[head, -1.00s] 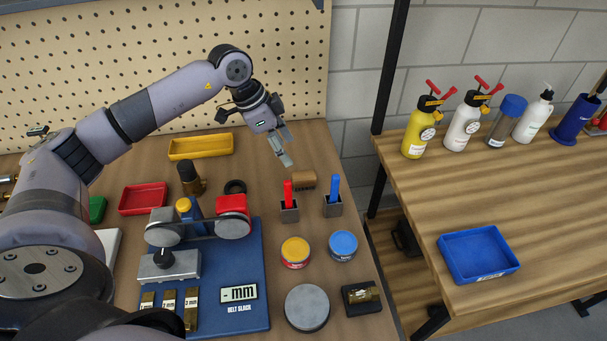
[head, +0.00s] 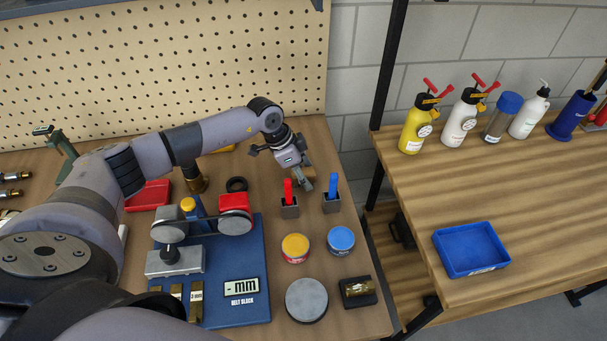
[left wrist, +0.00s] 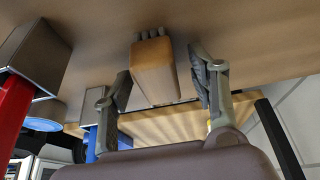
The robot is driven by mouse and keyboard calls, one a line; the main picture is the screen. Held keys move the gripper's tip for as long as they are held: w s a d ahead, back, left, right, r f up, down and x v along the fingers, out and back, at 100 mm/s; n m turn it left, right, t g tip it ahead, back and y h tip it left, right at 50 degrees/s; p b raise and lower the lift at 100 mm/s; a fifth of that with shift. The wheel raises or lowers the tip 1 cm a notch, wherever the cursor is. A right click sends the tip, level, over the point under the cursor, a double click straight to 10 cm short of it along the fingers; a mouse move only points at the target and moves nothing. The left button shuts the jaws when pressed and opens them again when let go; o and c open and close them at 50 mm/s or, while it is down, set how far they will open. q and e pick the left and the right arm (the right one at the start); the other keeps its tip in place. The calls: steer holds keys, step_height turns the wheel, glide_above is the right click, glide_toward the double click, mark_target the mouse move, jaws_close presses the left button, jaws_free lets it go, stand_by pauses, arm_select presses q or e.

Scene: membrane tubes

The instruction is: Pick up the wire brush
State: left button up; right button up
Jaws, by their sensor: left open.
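The wire brush is a small wooden block with dark bristle tufts. In the left wrist view the brush (left wrist: 155,72) lies between the two fingers of my left gripper (left wrist: 162,78), with gaps on both sides. In the head view my left gripper (head: 305,183) is low over the workbench at the brush (head: 309,172), which it partly covers. The left gripper is open and not closed on anything. My right gripper is not in view.
Close in front stand two small metal holders, one with a red handle (head: 288,190) and one with a blue handle (head: 334,187). Orange (head: 295,246) and blue (head: 341,239) tins sit nearer. A pegboard (head: 160,70) rises behind. The bench's right edge is close.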

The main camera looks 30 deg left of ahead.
mark_target(303, 171)
arm_select(q)
jaws_close()
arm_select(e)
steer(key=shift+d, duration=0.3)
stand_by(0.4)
arm_select(q)
steer(key=shift+r, duration=0.1)
step_height(303, 171, up, 20)
steer(key=b, duration=0.3)
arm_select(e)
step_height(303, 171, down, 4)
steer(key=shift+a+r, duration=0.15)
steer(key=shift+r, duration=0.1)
arm_select(q)
steer(key=c, duration=0.7)
jaws_free()
steer(key=c, duration=0.4)
